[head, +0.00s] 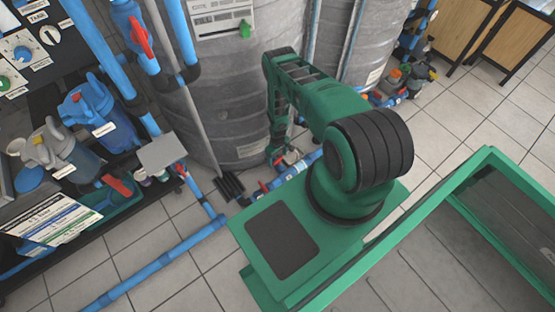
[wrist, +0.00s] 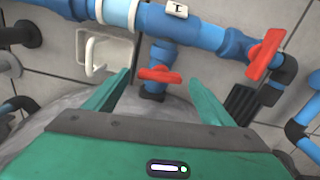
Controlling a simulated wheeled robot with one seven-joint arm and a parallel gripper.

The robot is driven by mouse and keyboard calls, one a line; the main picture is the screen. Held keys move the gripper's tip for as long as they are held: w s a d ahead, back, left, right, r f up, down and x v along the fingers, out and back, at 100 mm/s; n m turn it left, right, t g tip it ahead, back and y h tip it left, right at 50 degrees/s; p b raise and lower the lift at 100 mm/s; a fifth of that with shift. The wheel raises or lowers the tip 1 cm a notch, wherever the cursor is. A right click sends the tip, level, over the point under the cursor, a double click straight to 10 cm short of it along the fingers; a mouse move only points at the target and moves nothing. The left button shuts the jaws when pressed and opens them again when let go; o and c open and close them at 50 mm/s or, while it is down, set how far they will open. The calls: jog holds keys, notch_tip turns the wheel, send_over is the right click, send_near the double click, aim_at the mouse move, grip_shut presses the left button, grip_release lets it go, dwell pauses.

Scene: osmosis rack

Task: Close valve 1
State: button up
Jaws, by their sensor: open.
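A red valve handle (wrist: 160,74) sits on a short blue pipe in the wrist view, its bar lying roughly crosswise. My gripper (wrist: 159,82) is open, with one green finger on each side of this handle and visible gaps to both. A white tag (wrist: 178,9) with a single dark mark, possibly a 1, is on the blue pipe just above. I cannot tell for sure which valve it names. A second red handle (wrist: 267,54) is to the right, tilted. In the head view my gripper (head: 274,156) points down at the floor pipes beside the grey tank; its fingertips are hard to see.
The large grey tank (head: 230,95) stands close to my arm. Blue floor pipes (head: 170,258) run along the tiles. A white bracket (wrist: 93,55) and a black elbow (wrist: 280,80) flank the handle. A shelf with blue filter housings (head: 88,115) is at left.

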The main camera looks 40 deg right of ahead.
jog(key=shift+f, duration=0.5)
jog(key=c, duration=1.1)
jog(key=shift+m, duration=0.8)
jog(key=o, duration=1.1)
